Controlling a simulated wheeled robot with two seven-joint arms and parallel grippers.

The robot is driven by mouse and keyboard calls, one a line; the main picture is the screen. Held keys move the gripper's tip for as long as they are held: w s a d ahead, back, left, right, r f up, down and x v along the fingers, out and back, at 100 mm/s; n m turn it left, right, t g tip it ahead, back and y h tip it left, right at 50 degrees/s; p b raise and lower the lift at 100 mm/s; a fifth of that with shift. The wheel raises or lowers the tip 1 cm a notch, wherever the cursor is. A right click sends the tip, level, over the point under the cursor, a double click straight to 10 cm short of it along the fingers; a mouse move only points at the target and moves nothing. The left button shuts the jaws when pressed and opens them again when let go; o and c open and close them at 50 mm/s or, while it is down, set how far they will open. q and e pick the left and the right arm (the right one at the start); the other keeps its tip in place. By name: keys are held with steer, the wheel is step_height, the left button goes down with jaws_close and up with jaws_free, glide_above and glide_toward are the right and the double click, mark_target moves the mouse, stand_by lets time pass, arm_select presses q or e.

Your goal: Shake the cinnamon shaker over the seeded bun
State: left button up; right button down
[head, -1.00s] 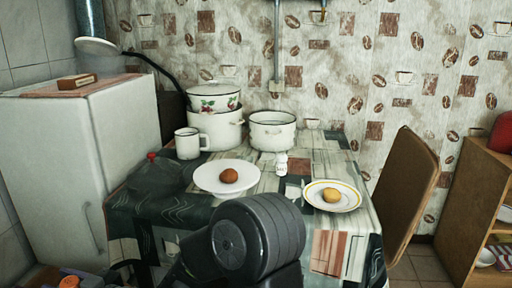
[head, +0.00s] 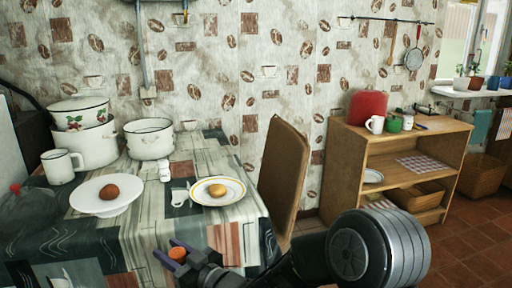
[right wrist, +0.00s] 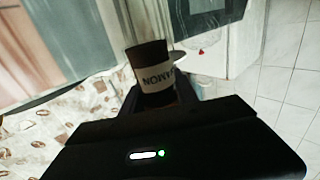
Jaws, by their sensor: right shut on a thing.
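My right gripper (head: 172,252) is shut on the cinnamon shaker (head: 178,254), whose orange end shows between the fingers, in front of the table's near edge. In the right wrist view the shaker (right wrist: 152,72) is a dark cylinder with a pale label whose letters are partly readable. A golden bun (head: 217,190) lies on a yellow-rimmed plate (head: 238,197), beyond the gripper. A darker brown bun (head: 108,191) lies on a white plate (head: 88,206) to the left. Seeds are too small to make out on either. My left gripper is not in view.
A small white shaker (head: 165,170) stands between the plates. A white mug (head: 61,166) and enamel pots (head: 149,139) stand behind. A brown chair (head: 284,176) is right of the table, and a wooden shelf (head: 385,165) stands farther right.

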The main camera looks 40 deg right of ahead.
steer(key=shift+s+d, duration=0.2)
steer(key=shift+d, duration=0.35)
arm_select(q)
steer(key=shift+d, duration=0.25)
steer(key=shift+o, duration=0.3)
